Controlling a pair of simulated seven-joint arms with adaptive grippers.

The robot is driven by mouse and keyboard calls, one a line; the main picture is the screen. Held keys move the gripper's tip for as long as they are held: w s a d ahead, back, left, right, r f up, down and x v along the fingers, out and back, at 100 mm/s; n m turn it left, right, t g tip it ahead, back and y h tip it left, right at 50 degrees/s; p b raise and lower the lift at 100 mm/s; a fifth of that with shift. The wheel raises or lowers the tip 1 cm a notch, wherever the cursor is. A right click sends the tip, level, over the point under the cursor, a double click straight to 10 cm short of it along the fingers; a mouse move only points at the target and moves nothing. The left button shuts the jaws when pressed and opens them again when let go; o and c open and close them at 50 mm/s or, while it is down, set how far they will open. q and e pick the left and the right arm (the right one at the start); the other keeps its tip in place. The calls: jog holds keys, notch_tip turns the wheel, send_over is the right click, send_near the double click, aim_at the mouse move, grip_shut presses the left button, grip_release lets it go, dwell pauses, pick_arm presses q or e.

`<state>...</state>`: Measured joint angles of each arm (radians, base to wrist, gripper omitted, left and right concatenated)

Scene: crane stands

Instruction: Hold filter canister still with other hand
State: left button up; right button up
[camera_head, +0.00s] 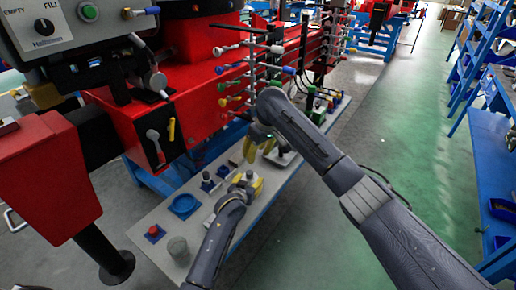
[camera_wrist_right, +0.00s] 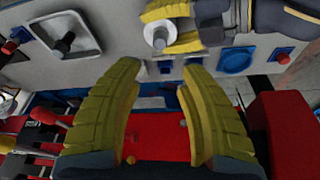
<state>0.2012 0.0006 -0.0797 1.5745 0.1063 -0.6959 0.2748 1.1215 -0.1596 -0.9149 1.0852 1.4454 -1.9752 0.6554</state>
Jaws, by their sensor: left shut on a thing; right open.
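My left gripper (camera_head: 248,184) is low over the grey bench top in the head view. Its yellow fingers, also at the top of the right wrist view (camera_wrist_right: 172,20), are shut around a pale cylinder with a grey stud, which appears to be the filter canister (camera_wrist_right: 158,36). The fingers hide most of the canister. My right gripper (camera_head: 257,148) is beyond the left one, near the red machine's edge. In the wrist view its yellow fingers (camera_wrist_right: 161,72) are wide apart with nothing between them. The canister lies past their tips, apart from them.
The bench top (camera_head: 142,231) carries a blue round dish (camera_head: 185,205), a grey cup (camera_head: 178,249) and a red knob on a blue base (camera_head: 154,233). A rack of coloured-handled levers (camera_head: 250,75) stands beyond the grippers. Green floor (camera_head: 400,130) is clear at right.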

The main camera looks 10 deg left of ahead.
jog(key=shift+v, duration=1.5)
pick_arm(q)
jog(key=o, duration=1.6)
